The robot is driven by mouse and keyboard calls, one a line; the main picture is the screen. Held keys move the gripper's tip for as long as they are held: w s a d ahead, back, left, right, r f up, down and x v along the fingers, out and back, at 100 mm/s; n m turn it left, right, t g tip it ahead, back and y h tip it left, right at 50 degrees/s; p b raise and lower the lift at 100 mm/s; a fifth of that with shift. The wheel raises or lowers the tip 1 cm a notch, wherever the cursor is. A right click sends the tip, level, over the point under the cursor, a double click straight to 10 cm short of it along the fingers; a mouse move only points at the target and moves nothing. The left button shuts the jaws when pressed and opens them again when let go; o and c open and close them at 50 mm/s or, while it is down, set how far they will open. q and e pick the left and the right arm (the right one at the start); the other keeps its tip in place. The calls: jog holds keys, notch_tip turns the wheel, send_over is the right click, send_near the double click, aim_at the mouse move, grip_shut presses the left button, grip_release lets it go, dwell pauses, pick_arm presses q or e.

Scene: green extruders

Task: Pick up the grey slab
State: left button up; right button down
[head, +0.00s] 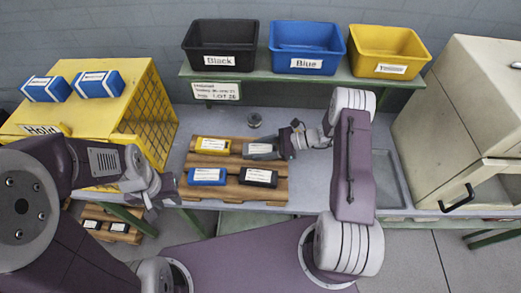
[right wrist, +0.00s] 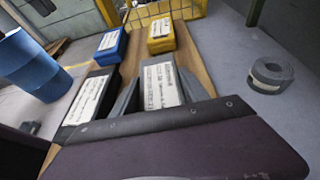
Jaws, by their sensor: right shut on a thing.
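The grey slab (head: 258,149) with a white label lies at the back right of a wooden pallet (head: 234,161). My right gripper (head: 283,146) reaches it from the right and is shut on it. In the right wrist view the slab (right wrist: 161,86) sits between the fingers, its near end hidden by the gripper body. It appears still at pallet level; I cannot tell whether it is clear of the wood. My left gripper (head: 152,204) hangs in front of the table's left part, away from the slab; its jaw opening is unclear.
A yellow block (head: 213,144), a blue block (head: 207,177) and a black block (head: 258,177) share the pallet. A grey ring (head: 254,120) lies behind. Black, blue and yellow bins (head: 308,46) stand on a back shelf. A yellow crate stands left, a beige cabinet (head: 455,110) right.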

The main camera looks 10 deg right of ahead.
aim_at(264, 149)
jog(key=r, duration=0.3)
jog(key=d+r, duration=0.1)
jog(key=shift+s+d+r+b, duration=0.1)
jog(key=shift+s+r+b, duration=0.15)
jog(key=shift+r+b, duration=0.1)
jog(key=s+d+r, duration=0.6)
jog(key=d, duration=0.2)
jog(key=shift+d+r+b, duration=0.15)
jog(key=shift+d+b, duration=0.15)
jog(key=shift+b, duration=0.05)
